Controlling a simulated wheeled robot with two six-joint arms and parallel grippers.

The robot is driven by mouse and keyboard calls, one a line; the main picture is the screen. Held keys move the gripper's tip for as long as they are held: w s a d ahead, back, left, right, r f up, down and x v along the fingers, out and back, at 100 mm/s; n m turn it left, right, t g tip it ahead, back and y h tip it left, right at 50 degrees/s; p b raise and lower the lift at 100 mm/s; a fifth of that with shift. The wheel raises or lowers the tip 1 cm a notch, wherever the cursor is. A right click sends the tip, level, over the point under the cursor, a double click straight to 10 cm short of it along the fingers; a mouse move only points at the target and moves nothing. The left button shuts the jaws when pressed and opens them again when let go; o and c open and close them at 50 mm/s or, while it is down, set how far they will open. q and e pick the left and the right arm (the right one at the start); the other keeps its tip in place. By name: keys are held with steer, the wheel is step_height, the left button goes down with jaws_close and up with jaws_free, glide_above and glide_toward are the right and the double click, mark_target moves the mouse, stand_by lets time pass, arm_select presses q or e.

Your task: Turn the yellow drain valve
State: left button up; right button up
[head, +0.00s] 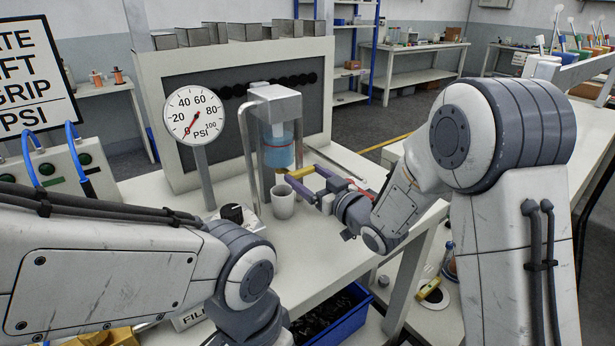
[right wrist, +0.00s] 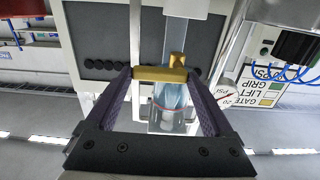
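The yellow drain valve (head: 299,173) sits below a clear cylinder of blue liquid (head: 279,152) with a red ring, hung under a grey metal stand. In the right wrist view the yellow valve handle (right wrist: 160,74) lies crosswise between my right fingertips, which appear to touch its ends. My right gripper (head: 300,176) has purple fingers spread wide around the handle. A light grey cup (head: 283,203) stands on the bench below the valve. My left arm reaches in at the lower left; its gripper is out of the picture.
A round PSI gauge (head: 194,117) stands left of the cylinder. A dark-topped object (head: 236,214) lies left of the cup. A blue bin (head: 338,318) is below the bench edge. A green-buttoned panel (head: 66,165) with blue cables is at the left.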

steer(key=c, duration=0.4)
steer(key=n+b, duration=0.2)
steer(key=shift+r+b, duration=0.15)
steer(key=shift+b, duration=0.25)
steer(key=n+b, duration=0.3)
steer(key=r+n+b, duration=0.1)
steer(key=n+b, duration=0.3)
steer(key=s+a+n+b, duration=0.1)
steer(key=n+b, duration=0.2)
steer(key=shift+a+r+b, duration=0.1)
steer(key=shift+r+b, duration=0.15)
steer(key=shift+b, duration=0.05)
steer(key=shift+s+a+r+n+b, duration=0.15)
steer(key=shift+a+n+b, duration=0.05)
steer(key=shift+n+b, duration=0.75)
steer(key=shift+s+a+r+n+b, duration=0.1)
steer(key=shift+a+r+n+b, duration=0.05)
steer(key=shift+n+b, duration=0.8)
